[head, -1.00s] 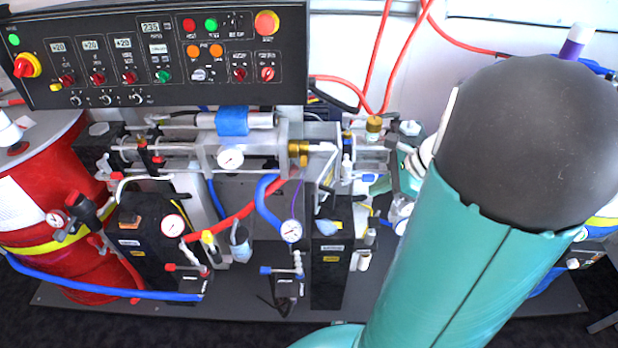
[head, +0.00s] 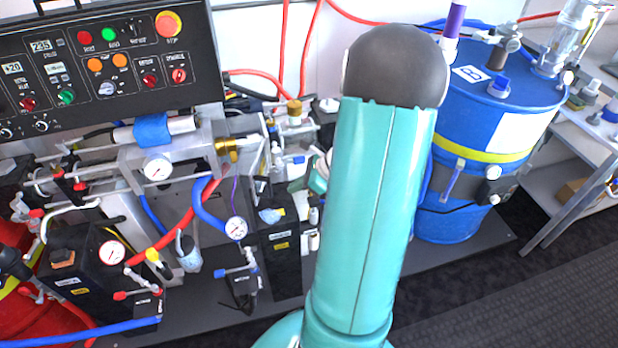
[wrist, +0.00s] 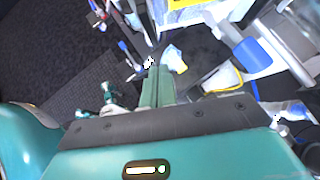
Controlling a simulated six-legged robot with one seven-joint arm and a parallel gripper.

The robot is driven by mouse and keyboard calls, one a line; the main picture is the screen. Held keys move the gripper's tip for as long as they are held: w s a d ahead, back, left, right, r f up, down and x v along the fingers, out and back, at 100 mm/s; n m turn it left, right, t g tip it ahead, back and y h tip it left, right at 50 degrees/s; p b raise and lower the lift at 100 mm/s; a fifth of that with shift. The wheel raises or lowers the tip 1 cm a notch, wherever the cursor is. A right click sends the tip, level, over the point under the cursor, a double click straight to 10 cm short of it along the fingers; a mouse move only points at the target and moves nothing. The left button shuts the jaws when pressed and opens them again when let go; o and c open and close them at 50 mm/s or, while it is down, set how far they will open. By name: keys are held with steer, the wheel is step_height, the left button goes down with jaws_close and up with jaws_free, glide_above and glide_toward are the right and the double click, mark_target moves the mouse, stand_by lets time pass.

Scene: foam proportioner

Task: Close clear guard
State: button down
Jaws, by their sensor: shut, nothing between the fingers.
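The proportioner's pump assembly (head: 165,158) has metal cylinders, rods and a brass fitting, and stands left of my arm in the head view. I cannot clearly make out the clear guard or its position against the grey metal parts. My gripper (wrist: 158,74) shows in the wrist view as two narrow teal fingers, shut together with nothing between them. Its tips are near a small white-and-blue item (wrist: 175,60), but I cannot tell the gap. In the head view, my upright teal arm hides most of the gripper and some of the machine's right side.
A control panel (head: 105,62) hangs above the pump. A blue drum (head: 480,130) stands right of my arm, beside a grey shelf (head: 565,185). A red drum (head: 35,305) is at the lower left. Red and blue hoses cross the machine front. Dark floor (head: 520,295) is open at lower right.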

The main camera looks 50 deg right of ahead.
steer(key=shift+w+a, duration=0.55)
steer(key=shift+w, duration=0.3)
steer(key=shift+w+a, duration=0.55)
steer(key=shift+w, duration=0.3)
steer(key=shift+w+a, duration=0.1)
steer(key=shift+a, duration=0.1)
